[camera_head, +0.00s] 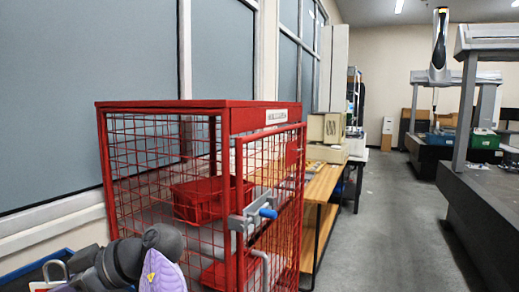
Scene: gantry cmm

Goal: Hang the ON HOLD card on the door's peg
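The red wire-mesh cage (165,104) stands at centre left, with its mesh door (240,190) facing right. A grey latch (237,222) with a blue-tipped knob (268,213) sticks out from the door. A bent grey bar shows below it. I cannot tell which part is the door's peg. A small red plate (292,152) is on the upper door; I cannot read any writing on it. I cannot make out the ON HOLD card. Dark grey and purple links of my arm show at the lower left. Neither gripper's fingers are in view.
Red bins (200,200) are inside the cage. A white label (277,116) is on its top edge. A wooden bench (322,185) with boxes stands behind it. A blue-edged tray (30,268) is at lower left. Grey floor (385,225) is clear toward a measuring machine (455,165) at right.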

